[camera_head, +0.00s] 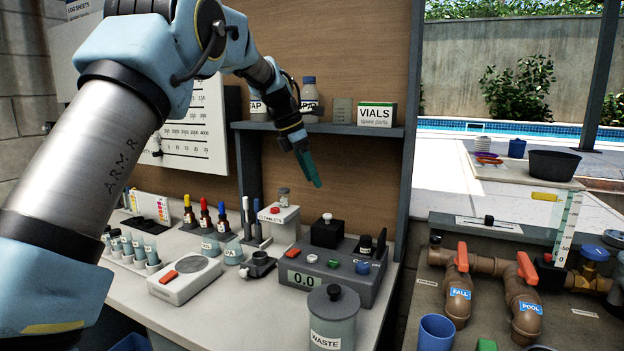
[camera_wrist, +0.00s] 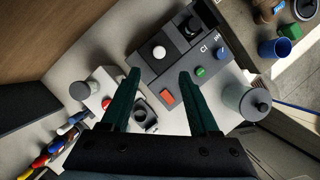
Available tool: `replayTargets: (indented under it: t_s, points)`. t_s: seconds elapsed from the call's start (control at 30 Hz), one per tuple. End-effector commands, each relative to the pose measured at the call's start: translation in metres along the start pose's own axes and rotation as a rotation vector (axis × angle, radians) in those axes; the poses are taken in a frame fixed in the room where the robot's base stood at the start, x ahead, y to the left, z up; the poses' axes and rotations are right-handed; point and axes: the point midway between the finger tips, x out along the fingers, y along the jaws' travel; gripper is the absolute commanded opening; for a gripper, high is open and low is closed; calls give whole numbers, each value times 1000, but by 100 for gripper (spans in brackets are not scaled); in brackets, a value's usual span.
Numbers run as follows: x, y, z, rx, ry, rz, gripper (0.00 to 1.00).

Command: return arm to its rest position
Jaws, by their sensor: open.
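My gripper (camera_head: 309,168) hangs in the air above the back of the bench, in front of the wooden back panel and below the shelf. My blue and grey arm fills the left of the head view and reaches over to it. In the wrist view my gripper (camera_wrist: 157,100) shows two dark green fingers set wide apart. Nothing is held between them. Below them in the wrist view lies the dark grey meter (camera_wrist: 190,65) with its red button, and a small dark holder (camera_wrist: 146,112) shows between the fingers.
On the bench (camera_head: 245,310) stand the meter (camera_head: 318,275), the WASTE jar (camera_head: 332,320), dropper bottles (camera_head: 206,222) and a white scale (camera_head: 184,278). The shelf (camera_head: 360,129) with the VIALS box (camera_head: 376,115) is close above my gripper. Pipes with orange handles (camera_head: 462,258) stand at right.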

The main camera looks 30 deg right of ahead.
Motion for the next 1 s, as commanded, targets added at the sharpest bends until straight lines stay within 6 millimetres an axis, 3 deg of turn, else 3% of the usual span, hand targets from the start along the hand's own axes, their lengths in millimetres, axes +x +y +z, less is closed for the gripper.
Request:
replayTargets:
  t_s: [0.33,0.47,0.57,0.63,0.77,0.87,1.0]
  points:
    - [-1,1,-3,5,2,3,61]
    - [-7,8,-39,65,24,25,61]
    - [-17,13,-96,178,69,54,61]
    - [-24,10,-147,286,113,70,61]
    - [-36,-11,-239,512,203,75,61]
    - [-42,-41,-305,698,273,53,61]
    - [-46,-102,-386,972,357,-12,61]
